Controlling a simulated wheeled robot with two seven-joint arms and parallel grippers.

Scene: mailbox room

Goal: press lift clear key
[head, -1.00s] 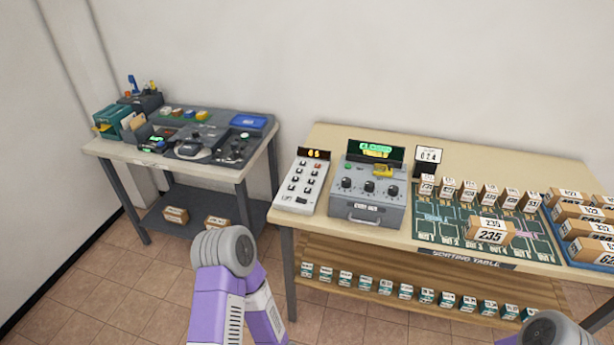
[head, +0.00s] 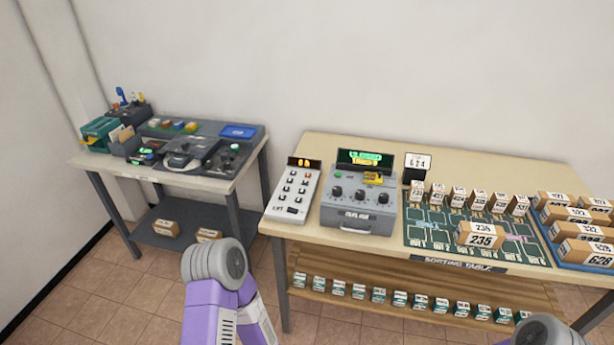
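A white keypad (head: 293,191) with several dark keys and one red key stands at the left end of the sorting table. Its small display glows orange, and its front edge has lettering that seems to read "LIFT". The marking on each key is too small to read. My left arm comes up from the bottom, left of the table, with only its grey joint and purple links showing. A grey joint of my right arm shows at the bottom right. Neither gripper is in the picture.
A grey machine with knobs (head: 358,204) stands just right of the keypad. Numbered boxes stand on a green board (head: 420,236) and in a blue tray (head: 575,261). A second table (head: 221,184) with devices is at the left, with floor between the tables.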

